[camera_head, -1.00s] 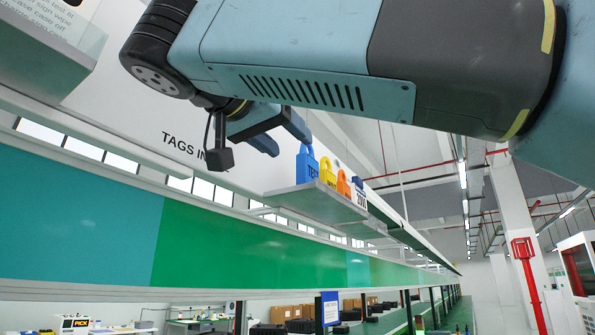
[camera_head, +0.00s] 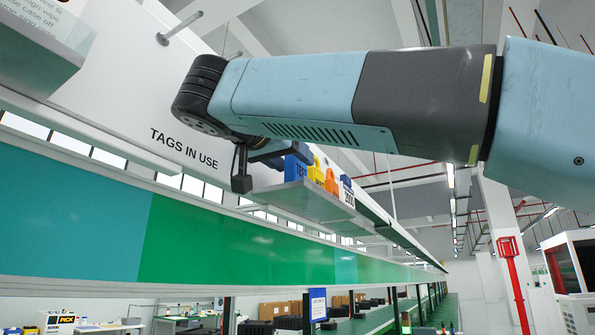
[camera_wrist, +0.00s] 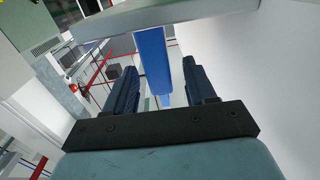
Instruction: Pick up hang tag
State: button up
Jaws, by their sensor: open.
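Hang tags stand in a row on a small grey shelf (camera_head: 315,205) in the head view. The nearest is a blue tag (camera_head: 297,170) with partly hidden white lettering; behind it are a yellow tag (camera_head: 315,174), an orange tag (camera_head: 331,181) and another blue tag marked 2000 (camera_head: 347,188). My gripper is beside the nearest blue tag, mostly hidden behind my arm in the head view. In the wrist view my gripper (camera_wrist: 160,66) is open, with dark blue fingers apart. A bright blue upright strip (camera_wrist: 152,52), seemingly the tag, shows between them; contact cannot be told.
The shelf's pale edge (camera_wrist: 150,22) crosses the top of the wrist view, close to the fingertips. A white board (camera_head: 150,110) reading TAGS IN USE stands behind, with pegs at its top. A green and teal panel (camera_head: 220,245) runs below.

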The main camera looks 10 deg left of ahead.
aim_at(301, 166)
jog(key=x, duration=0.4)
jog(key=shift+w, duration=0.1)
grip_shut()
dwell(0.4)
